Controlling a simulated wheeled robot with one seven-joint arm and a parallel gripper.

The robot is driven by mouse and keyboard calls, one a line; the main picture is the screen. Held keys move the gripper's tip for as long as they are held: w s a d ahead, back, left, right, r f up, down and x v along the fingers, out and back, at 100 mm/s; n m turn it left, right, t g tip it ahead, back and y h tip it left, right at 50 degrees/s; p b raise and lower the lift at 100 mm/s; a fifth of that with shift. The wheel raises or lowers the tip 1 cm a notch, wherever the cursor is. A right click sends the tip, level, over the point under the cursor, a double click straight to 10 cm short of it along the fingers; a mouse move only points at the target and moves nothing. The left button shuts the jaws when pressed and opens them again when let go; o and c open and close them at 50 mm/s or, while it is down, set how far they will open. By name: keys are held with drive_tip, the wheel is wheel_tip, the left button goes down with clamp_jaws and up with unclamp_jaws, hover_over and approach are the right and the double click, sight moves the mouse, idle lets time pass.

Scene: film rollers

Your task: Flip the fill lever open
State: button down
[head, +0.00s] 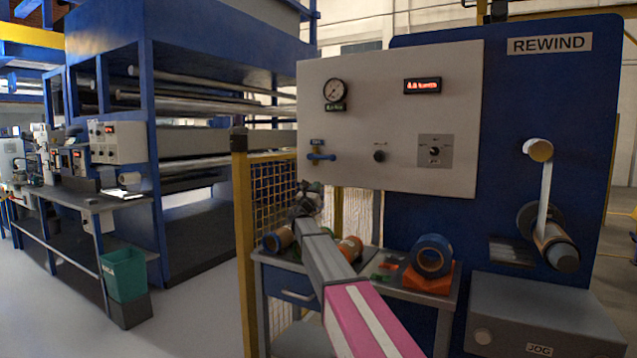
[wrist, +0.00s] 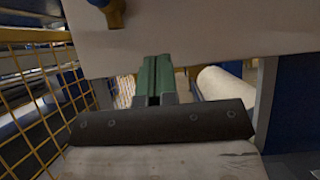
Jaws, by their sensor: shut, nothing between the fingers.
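The fill lever (head: 321,156) is a small blue handle on the left part of the white panel, below a small blue label. It lies roughly level. In the wrist view a blue piece with a brass-coloured part, seemingly the fill lever (wrist: 115,14), shows at the top left, cut by the frame edge. My gripper (head: 308,188) is just below the lever in the head view, apart from it. Its green fingers (wrist: 154,80) are together and empty in the wrist view, right of and below the lever. My wrist hides part of the fingers in the head view.
The white panel (head: 370,125) also carries a gauge (head: 335,91), a red display (head: 422,86) and knobs. A yellow mesh fence (head: 275,195) stands to the left. A bench with rolls, including a blue one (head: 432,256), is below.

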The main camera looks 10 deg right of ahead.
sight(321, 157)
drive_tip(key=w+d+r, duration=0.4)
drive_tip(key=w+r, duration=0.2)
drive_tip(key=r, duration=0.2)
drive_tip(key=shift+d+r, duration=0.25)
drive_tip(key=shift+r, duration=0.05)
drive_tip(key=shift+w, duration=0.1)
drive_tip(key=shift+r+n, duration=0.15)
drive_tip(key=shift+n, duration=0.15)
